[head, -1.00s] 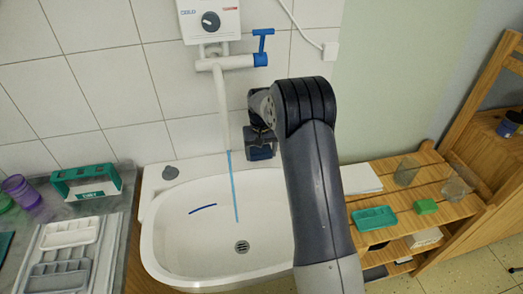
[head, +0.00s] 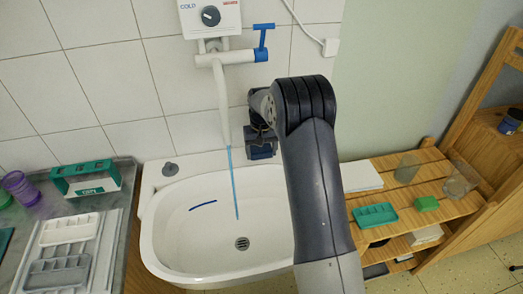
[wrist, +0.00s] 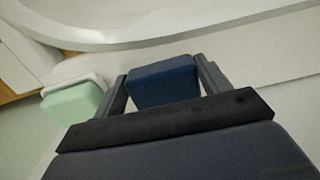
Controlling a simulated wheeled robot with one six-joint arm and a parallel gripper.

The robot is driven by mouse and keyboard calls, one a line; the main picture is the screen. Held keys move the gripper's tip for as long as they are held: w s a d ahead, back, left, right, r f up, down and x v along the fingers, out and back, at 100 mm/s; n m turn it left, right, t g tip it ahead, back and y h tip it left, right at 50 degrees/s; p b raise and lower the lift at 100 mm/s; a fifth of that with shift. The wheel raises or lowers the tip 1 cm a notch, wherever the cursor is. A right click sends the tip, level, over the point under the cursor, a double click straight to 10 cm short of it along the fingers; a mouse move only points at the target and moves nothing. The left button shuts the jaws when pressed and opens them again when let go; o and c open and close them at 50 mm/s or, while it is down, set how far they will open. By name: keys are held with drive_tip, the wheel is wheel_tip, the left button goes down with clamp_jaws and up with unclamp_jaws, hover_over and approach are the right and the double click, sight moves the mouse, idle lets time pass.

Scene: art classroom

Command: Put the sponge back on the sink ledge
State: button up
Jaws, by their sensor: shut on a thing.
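My gripper (wrist: 163,78) is shut on a dark blue block, which looks like the sponge (wrist: 164,84); it sits between the two fingers in the wrist view. In the head view the dark blue block (head: 262,153) shows at the right end of the sink's back ledge (head: 205,163), beside my arm. I cannot tell whether the block touches the ledge. Its far side is hidden.
A pale green block with a white top (wrist: 72,100) is close to the left finger. A grey stopper (head: 170,169) sits on the ledge's left end. The tap spout (head: 221,95) hangs over the basin. A wooden shelf (head: 440,215) stands at right.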

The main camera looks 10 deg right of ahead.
drive_tip(key=o, duration=1.2)
drive_tip(key=shift+f, duration=0.1)
wheel_tip(320, 180, up, 7)
drive_tip(key=p, duration=0.4)
drive_tip(key=shift+w+r+p, duration=0.1)
drive_tip(key=shift+r+p, duration=0.25)
drive_tip(key=shift+r, duration=0.4)
drive_tip(key=shift+w, duration=0.1)
drive_tip(key=shift+s+f+b, duration=0.2)
drive_tip(key=shift+f+b, duration=1.9)
drive_tip(key=shift+f, duration=1.7)
drive_tip(key=shift+f, duration=0.1)
